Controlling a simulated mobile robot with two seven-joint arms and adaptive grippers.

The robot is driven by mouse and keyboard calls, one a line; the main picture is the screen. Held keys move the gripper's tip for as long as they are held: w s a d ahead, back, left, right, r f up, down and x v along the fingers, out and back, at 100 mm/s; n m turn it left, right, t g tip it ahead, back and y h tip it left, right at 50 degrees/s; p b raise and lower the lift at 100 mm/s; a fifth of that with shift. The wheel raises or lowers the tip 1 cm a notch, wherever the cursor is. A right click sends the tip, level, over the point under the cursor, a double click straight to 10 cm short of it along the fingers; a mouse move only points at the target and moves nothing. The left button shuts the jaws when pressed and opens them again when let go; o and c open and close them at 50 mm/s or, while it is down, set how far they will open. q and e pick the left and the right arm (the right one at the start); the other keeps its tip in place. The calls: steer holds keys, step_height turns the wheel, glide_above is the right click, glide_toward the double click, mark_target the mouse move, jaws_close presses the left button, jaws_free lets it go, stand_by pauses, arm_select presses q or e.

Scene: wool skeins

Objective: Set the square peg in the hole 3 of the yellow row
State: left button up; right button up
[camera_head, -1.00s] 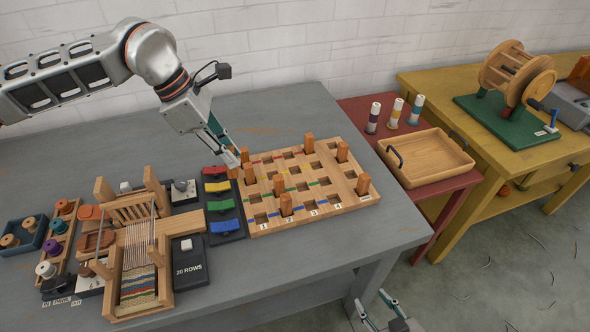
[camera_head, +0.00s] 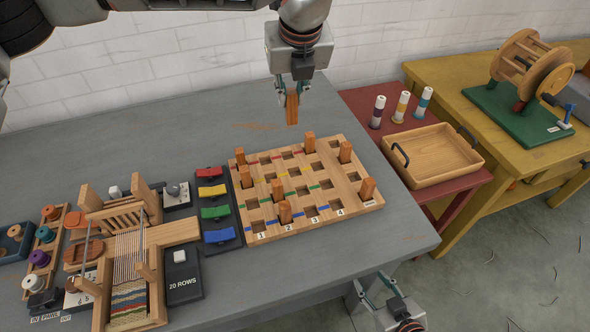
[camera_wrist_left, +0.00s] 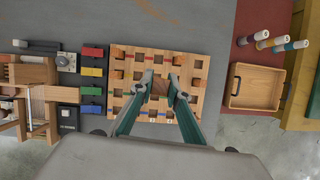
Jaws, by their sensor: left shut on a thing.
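My left gripper (camera_head: 291,92) is shut on an orange-brown square peg (camera_head: 292,112), held upright above the far part of the pegboard (camera_head: 272,238), clear of it. The board has rows marked red, yellow, green and blue, and columns numbered 1 to 4. Hole 3 of the yellow row (camera_head: 295,171) looks empty. Several similar pegs stand in other holes, one at the near right (camera_head: 366,189). In the left wrist view, the held peg (camera_wrist_left: 159,88) shows between the fingers and hides part of the board. My right gripper (camera_head: 373,282) is open and empty, low beyond the table's front edge.
Coloured blocks (camera_head: 215,212) in a dark rack stand just left of the board. A small loom (camera_head: 130,260) and spools (camera_head: 40,258) are further left. A wooden tray (camera_head: 440,158) and several cones stand on the red table at right. The grey table behind the board is clear.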

arm_select(q)
steer(key=shift+w+d+r+n, duration=0.2)
steer(key=shift+d+n, duration=0.1)
steer(key=shift+n, duration=0.1)
steer(key=shift+f, duration=0.2)
step_height(320, 180, down, 20)
steer(key=shift+r+p, duration=0.2)
steer(key=shift+p, duration=0.4)
steer(key=o, duration=0.6)
steer(key=shift+o, duration=1.4)
